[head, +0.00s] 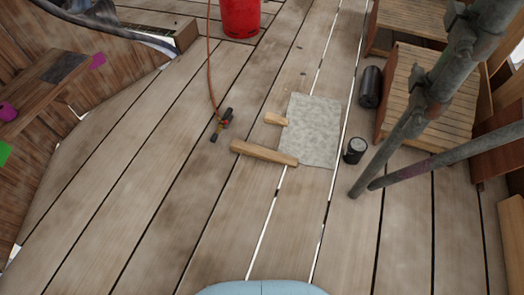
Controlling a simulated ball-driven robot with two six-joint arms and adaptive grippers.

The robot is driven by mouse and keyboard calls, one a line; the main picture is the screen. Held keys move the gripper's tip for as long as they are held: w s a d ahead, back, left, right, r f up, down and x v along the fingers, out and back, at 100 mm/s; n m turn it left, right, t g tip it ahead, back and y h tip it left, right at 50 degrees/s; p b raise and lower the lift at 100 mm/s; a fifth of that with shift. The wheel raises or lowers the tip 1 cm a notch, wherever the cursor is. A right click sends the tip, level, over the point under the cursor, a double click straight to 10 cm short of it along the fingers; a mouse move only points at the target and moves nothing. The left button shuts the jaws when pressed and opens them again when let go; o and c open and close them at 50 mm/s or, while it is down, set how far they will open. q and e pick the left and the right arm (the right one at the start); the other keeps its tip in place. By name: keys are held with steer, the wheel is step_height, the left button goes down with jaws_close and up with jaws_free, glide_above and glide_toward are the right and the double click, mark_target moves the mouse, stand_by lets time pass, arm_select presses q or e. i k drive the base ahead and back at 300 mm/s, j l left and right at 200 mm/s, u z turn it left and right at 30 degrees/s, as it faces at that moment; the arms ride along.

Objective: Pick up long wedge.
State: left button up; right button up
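A long wooden wedge (263,153) lies on the plank floor, its right end touching or overlapping the lower left edge of a grey sheet (314,130). A shorter wooden piece (275,119) lies above it, against the left edge of the same sheet. Neither of my grippers shows in the head view. Only a light blue rounded part of my own body shows at the bottom edge.
A gas torch (222,124) with an orange hose lies left of the wedge; the hose leads towards a red cylinder (240,16). A dark canister (355,150), a black roll (370,87), a slatted wooden crate (413,95) and scaffold tubes (405,128) stand right. The lower floor is clear.

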mark_target(241, 146)
steer(key=i+j+z, duration=0.85)
steer(key=j, duration=0.2)
steer(key=i+j+z, duration=0.2)
steer(key=j+z, duration=0.2)
steer(key=j, duration=0.25)
steer(key=i+j+z, duration=0.1)
steer(key=j+z, duration=0.35)
steer(key=j, duration=0.3)
steer(key=j+z, duration=0.4)
steer(key=j, duration=0.35)
steer(key=j+z, duration=0.45)
steer(key=j, duration=0.35)
steer(key=k, duration=0.05)
